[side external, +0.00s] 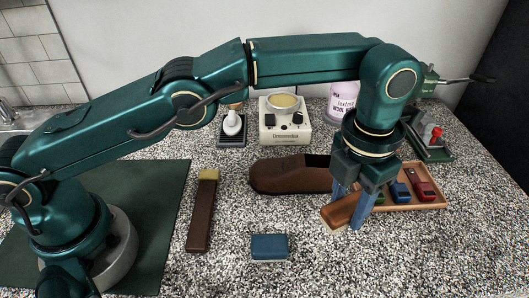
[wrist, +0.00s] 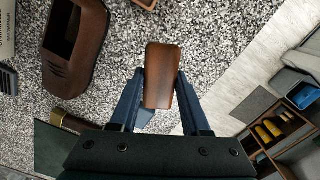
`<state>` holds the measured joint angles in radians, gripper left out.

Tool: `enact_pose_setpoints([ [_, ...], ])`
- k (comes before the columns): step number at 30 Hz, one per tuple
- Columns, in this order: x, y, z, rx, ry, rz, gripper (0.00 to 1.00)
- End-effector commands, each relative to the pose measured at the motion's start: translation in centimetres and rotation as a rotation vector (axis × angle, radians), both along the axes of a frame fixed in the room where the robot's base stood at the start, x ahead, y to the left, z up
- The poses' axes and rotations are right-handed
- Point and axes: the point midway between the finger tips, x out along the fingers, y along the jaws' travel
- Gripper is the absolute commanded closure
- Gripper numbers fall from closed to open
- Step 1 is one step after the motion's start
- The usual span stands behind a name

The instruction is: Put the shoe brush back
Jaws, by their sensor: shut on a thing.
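The shoe brush, a brown wooden block, is between the fingers of my gripper (side external: 358,212). In the side view the brush (side external: 343,212) shows a paler lower end and is tilted close above the speckled counter; I cannot tell whether it touches it. In the wrist view the brush (wrist: 162,72) stands lengthwise between the blue fingertips of my gripper (wrist: 160,90), which is shut on it. Its underside is hidden there. A brown shoe (side external: 290,177) lies just left of my gripper on the counter, and it also shows in the wrist view (wrist: 72,70).
A wooden tray (side external: 427,207) with several small coloured items stands right of my gripper. A blue block (side external: 269,246) and a long brown piece with a yellow end (side external: 202,215) lie left. A cream device (side external: 285,134) and a lilac-labelled container (side external: 341,100) stand behind. The front right counter is clear.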

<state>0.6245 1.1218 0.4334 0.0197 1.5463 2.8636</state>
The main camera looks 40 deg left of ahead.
Motion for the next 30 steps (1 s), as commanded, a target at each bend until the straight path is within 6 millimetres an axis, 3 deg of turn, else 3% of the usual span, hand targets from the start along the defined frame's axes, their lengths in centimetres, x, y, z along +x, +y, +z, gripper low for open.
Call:
enact_pose_setpoints([
  [10, -1.2, -1.1, -1.5, 0.003, 0.008, -0.038, 0.98],
  [21, -1.2, -1.0, -5.5, 0.003, 0.007, -0.037, 0.98],
  [30, -1.2, -1.0, -5.8, 0.001, 0.005, -0.037, 0.98],
])
